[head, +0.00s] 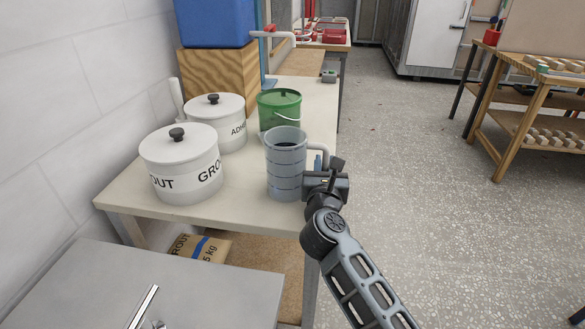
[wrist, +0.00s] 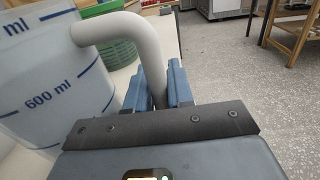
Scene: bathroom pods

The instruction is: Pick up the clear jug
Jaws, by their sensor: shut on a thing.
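The clear jug (head: 286,168) stands upright near the right edge of the pale bench in the head view. It is a greyish see-through jug with ring markings and a handle on its right side. In the wrist view the jug (wrist: 50,75) fills the left, with blue measuring marks such as 600 ml. Its pale curved handle (wrist: 120,28) runs down between the fingers. My gripper (wrist: 160,85) is shut on this handle. In the head view my gripper (head: 320,165) is at the jug's right side. I cannot tell whether the jug's base touches the bench.
Two white lidded pots, one marked GROUT (head: 180,165) and one behind it (head: 216,125), stand left of the jug. A green bucket (head: 279,108) stands close behind it. The bench (head: 235,210) ends just right of the jug, with open floor (head: 440,200) beyond.

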